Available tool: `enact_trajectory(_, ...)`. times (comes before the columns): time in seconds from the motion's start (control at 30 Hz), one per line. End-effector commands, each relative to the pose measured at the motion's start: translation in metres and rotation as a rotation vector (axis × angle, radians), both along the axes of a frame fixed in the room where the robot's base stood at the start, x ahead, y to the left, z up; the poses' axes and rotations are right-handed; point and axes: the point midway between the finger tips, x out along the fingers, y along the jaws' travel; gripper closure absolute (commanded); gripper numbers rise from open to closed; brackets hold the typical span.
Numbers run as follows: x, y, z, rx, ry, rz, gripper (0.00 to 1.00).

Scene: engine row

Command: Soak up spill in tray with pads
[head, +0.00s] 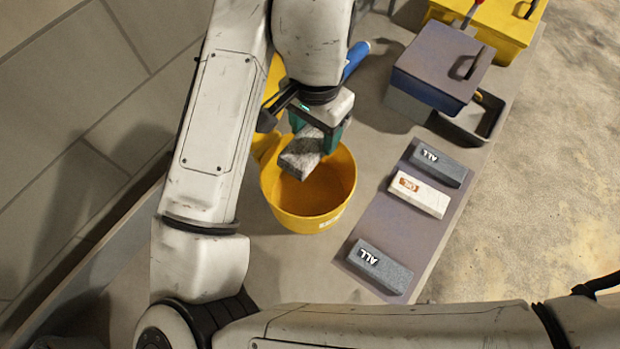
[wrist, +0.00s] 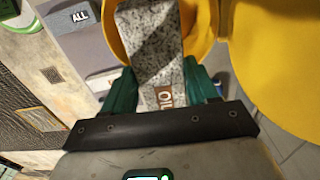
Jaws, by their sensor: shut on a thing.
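My gripper (head: 318,130) is shut on a speckled grey-white pad (head: 302,152). The pad is tilted above the mouth of a yellow bucket (head: 310,216). In the wrist view, the pad (wrist: 152,45) shows an "OIL" label between the green fingers, with the bucket behind it. Three pads lie on a grey mat (head: 395,235): a grey "ALL" pad (head: 438,166), a white pad (head: 420,196) with an orange label and a grey "ALL" pad (head: 380,268).
A blue cylindrical thing (head: 356,58) is partly hidden behind my arm. A tiled wall (head: 60,110) is at the left. Bare bench shows between bucket and mat.

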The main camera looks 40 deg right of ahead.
Motion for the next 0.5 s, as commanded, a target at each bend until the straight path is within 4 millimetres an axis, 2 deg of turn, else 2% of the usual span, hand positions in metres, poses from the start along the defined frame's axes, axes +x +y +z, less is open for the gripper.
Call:
enact_trajectory(0.03, 0.000, 0.000, -0.011, 0.001, 0.000, 0.001, 0.76)
enact_trajectory(0.2, 0.000, 0.000, -0.031, 0.002, 0.001, 0.001, 0.76)
enact_trajectory(0.33, 0.000, 0.000, -0.040, 0.001, -0.001, 0.001, 0.76)
enact_trajectory(0.5, 0.000, 0.000, -0.041, 0.001, -0.001, 0.001, 0.76)
